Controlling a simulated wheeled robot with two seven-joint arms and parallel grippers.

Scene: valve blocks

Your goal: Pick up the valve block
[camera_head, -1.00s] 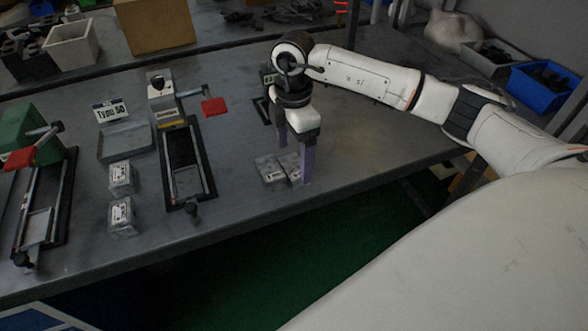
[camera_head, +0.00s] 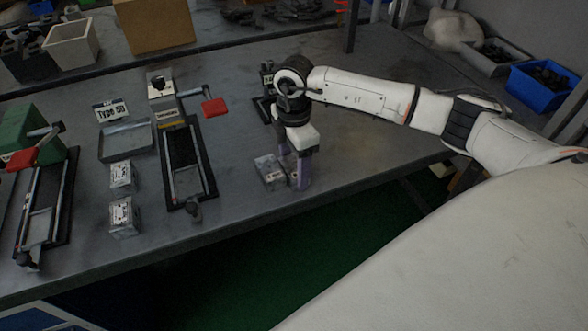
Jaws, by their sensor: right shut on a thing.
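Two small grey valve blocks sit side by side near the table's front edge. The left one (camera_head: 268,173) is beside my right gripper's left finger. My right gripper (camera_head: 294,176) points down with purple fingers and is shut on the right valve block (camera_head: 292,168), which the fingers partly hide. I cannot tell any gap between that block and the table. Two more valve blocks stand further left, one behind (camera_head: 123,178) and one in front (camera_head: 124,218). My left gripper is not in view.
A grey tray with a "Type 50" sign (camera_head: 126,143) lies behind the left blocks. A clamp fixture with a red handle (camera_head: 183,165) stands between the block pairs. Another fixture (camera_head: 45,205) is at far left. The table right of my gripper is clear.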

